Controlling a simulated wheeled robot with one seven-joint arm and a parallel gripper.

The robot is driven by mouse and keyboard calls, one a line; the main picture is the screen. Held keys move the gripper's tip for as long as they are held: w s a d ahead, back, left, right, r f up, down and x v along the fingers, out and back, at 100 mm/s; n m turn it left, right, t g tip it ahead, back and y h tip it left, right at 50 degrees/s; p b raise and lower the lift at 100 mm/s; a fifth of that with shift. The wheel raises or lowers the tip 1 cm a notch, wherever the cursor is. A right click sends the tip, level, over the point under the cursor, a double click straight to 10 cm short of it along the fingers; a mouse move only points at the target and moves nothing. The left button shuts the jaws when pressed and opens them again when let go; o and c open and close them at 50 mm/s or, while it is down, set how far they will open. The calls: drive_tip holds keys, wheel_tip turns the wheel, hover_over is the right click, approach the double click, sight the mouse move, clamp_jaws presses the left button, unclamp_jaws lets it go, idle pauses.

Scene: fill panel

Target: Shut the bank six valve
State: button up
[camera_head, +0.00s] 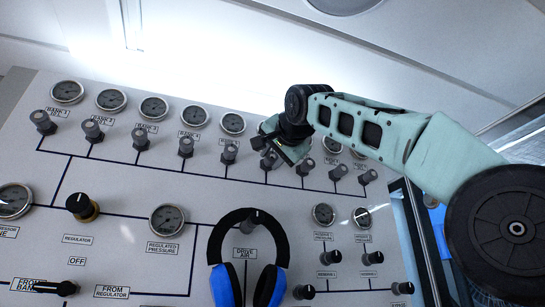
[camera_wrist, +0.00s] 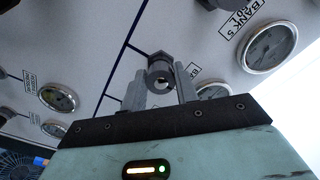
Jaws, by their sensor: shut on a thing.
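The bank six valve is a small dark grey knob (camera_head: 268,162) in the upper row of the panel, sixth from the left and partly hidden by my gripper (camera_head: 272,148). In the wrist view the knob (camera_wrist: 160,72) sits between the two grey fingers of my gripper (camera_wrist: 160,88), which is shut on it. Its label beside it is mostly covered by a finger. The "BANK 5" label (camera_wrist: 240,16) shows on the neighbouring valve. The bank six gauge is hidden behind my gripper in the head view.
The bank five knob (camera_head: 229,153) stands close on the left, another knob (camera_head: 306,167) close on the right. Round gauges (camera_head: 232,124) line the row above. Blue and black headphones (camera_head: 281,250) hang below, in front of the panel. A yellow-collared regulator knob (camera_head: 82,206) is lower left.

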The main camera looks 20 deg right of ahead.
drive_tip(key=shift+f, duration=0.15)
drive_tip(key=o, duration=1)
drive_tip(key=s+b, duration=0.5)
drive_tip(key=s, duration=1.2)
drive_tip(key=shift+s, duration=0.2)
